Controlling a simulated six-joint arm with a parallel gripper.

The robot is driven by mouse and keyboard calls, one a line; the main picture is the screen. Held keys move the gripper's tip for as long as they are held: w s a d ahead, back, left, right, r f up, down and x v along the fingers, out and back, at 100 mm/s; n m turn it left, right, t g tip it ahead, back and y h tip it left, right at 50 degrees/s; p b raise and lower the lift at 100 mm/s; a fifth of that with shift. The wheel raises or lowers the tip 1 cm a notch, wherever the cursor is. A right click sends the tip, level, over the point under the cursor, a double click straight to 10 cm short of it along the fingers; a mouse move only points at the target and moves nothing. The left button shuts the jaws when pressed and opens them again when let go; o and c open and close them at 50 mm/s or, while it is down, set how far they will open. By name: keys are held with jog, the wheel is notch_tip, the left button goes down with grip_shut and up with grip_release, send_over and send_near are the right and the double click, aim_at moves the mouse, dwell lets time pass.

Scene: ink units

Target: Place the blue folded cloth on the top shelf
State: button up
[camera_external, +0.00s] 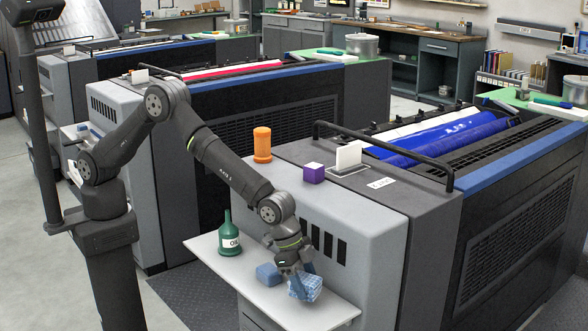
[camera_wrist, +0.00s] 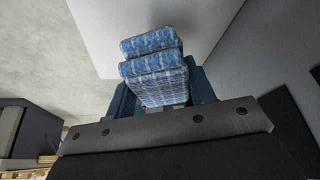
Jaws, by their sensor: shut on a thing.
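The blue folded cloth (camera_external: 306,288), with a pale check pattern, is between the fingers of my gripper (camera_external: 294,274) at the white side shelf (camera_external: 262,300). In the wrist view the cloth (camera_wrist: 155,68) shows as a layered bundle, with the dark blue fingers of my gripper (camera_wrist: 163,98) shut on both its sides. I cannot tell whether the cloth still touches the shelf. Which surface is the top shelf is not clear.
A green oil bottle (camera_external: 229,238) stands at the shelf's left end. The shelf's right front is clear.

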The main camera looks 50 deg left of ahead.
jog(key=shift+f, duration=1.7)
jog(key=shift+f, duration=0.15)
jog(key=o, duration=1)
jog(key=shift+c, duration=0.2)
jog(key=v, duration=1.2)
